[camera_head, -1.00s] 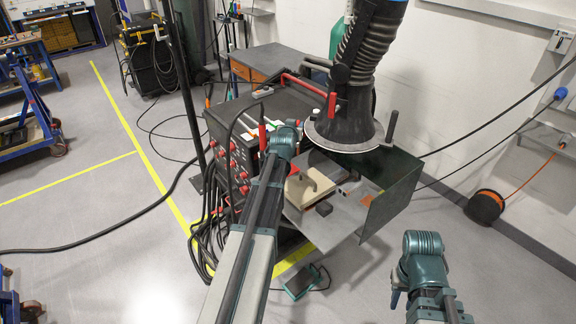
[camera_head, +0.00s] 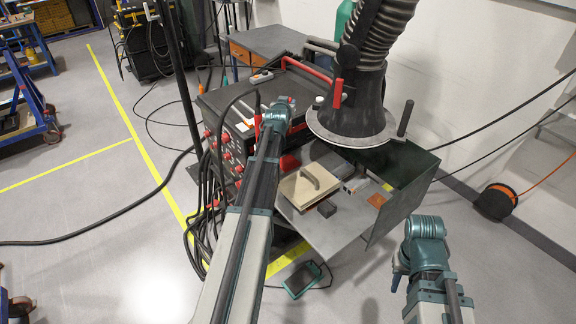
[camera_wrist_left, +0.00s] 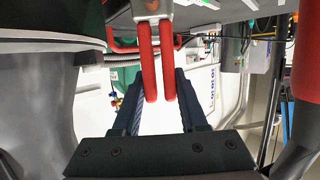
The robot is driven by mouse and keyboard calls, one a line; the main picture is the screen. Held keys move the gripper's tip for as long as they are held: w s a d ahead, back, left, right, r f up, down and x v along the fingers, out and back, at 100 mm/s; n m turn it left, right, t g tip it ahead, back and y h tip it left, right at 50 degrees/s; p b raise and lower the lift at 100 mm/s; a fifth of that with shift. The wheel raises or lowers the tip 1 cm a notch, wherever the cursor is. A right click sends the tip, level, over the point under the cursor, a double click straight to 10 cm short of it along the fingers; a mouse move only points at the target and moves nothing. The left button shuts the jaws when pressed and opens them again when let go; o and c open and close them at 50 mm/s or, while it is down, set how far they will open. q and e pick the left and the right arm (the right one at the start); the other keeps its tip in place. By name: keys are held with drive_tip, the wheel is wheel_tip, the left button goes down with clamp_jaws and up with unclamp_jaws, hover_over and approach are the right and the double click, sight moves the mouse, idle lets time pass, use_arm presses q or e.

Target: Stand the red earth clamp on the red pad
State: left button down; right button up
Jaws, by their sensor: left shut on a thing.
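My left gripper (camera_wrist_left: 160,105) has its dark fingers on either side of two parallel red handles (camera_wrist_left: 157,60), seemingly of the red earth clamp, and is shut on them. In the head view my left arm's end covers its own fingers. A thin upright red part (camera_head: 257,125) shows just left of that wrist, perhaps part of the clamp. A red patch (camera_head: 289,163) shows right of the arm, by the dark machine; I cannot tell if it is the red pad. My right gripper (camera_head: 398,276) is low at the right, small and partly hidden, apart from the worktable.
An extraction hood (camera_head: 352,115) hangs close to the left wrist. The metal worktable (camera_head: 325,235) carries a beige block (camera_head: 300,192) with a brown handle, a dark block (camera_head: 327,208) and an orange-brown piece (camera_head: 376,200). Black cables (camera_head: 205,205) hang at the machine's left side.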

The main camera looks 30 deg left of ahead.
use_arm(q)
drive_tip(key=f+b, duration=0.4)
drive_tip(key=f, duration=0.1)
drive_tip(key=w+f+b, duration=0.1)
drive_tip(key=f+b, duration=0.1)
drive_tip(key=f, duration=0.1)
drive_tip(key=shift+w+a+b, duration=0.1)
drive_tip(key=shift+a+b, duration=0.15)
drive_tip(key=shift+b, duration=0.15)
drive_tip(key=shift+f, duration=0.15)
wheel_tip(320, 180, down, 6)
drive_tip(key=b, duration=0.6)
drive_tip(key=shift+f+b, duration=0.15)
drive_tip(key=shift+b, duration=0.25)
wheel_tip(320, 180, down, 4)
drive_tip(key=b, duration=0.3)
drive_tip(key=shift+r, duration=0.25)
drive_tip(key=shift+f+b, duration=0.15)
drive_tip(key=shift+b, duration=0.2)
drive_tip(key=shift+c, duration=2.2)
unclamp_jaws()
